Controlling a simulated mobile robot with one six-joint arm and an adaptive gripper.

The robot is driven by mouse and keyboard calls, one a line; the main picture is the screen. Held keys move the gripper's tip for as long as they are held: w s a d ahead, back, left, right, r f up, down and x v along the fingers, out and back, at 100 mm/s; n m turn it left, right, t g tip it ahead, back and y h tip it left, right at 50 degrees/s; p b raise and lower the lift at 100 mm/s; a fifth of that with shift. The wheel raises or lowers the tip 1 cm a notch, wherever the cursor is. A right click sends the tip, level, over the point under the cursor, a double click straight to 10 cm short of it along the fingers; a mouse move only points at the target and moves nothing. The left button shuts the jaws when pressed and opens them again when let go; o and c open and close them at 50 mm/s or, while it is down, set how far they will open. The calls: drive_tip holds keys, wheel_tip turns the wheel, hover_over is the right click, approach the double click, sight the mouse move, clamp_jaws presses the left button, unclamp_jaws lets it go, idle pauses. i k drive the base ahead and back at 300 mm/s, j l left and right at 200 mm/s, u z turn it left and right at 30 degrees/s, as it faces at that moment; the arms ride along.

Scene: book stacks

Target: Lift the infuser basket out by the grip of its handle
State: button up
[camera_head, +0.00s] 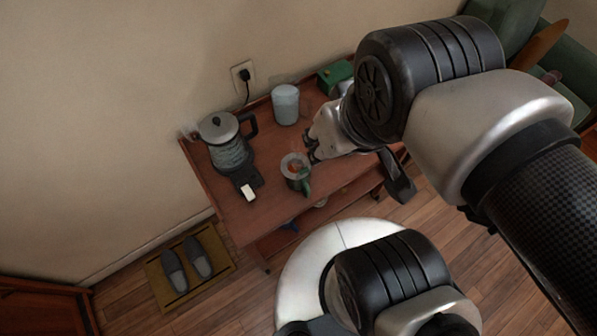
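A small green mug (304,186) stands on the wooden side table, with its handle toward the front. A pale round rim with something orange-brown inside shows at its top; this looks like the infuser basket (293,162), sitting in the mug. The basket's own handle is too small to make out. My gripper (311,150) is just to the right of the mug's top, close to the rim. I cannot tell whether it touches. Its dark fingertips are small and partly hidden by its own body, so their opening is unclear.
A glass kettle (228,153) with a black handle stands left of the mug on the table (262,212). A pale canister (285,106) and a green box (333,76) stand behind. Slippers (199,257) lie on a mat at lower left. The front of the tabletop is clear.

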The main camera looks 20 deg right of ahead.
sight(303, 173)
drive_tip(key=j+z, duration=0.25)
drive_tip(key=z, duration=0.15)
drive_tip(key=k+j+z, duration=0.15)
drive_tip(key=z, duration=0.25)
drive_tip(key=k+j+z, duration=0.15)
drive_tip(key=z, duration=0.3)
drive_tip(key=j, duration=0.1)
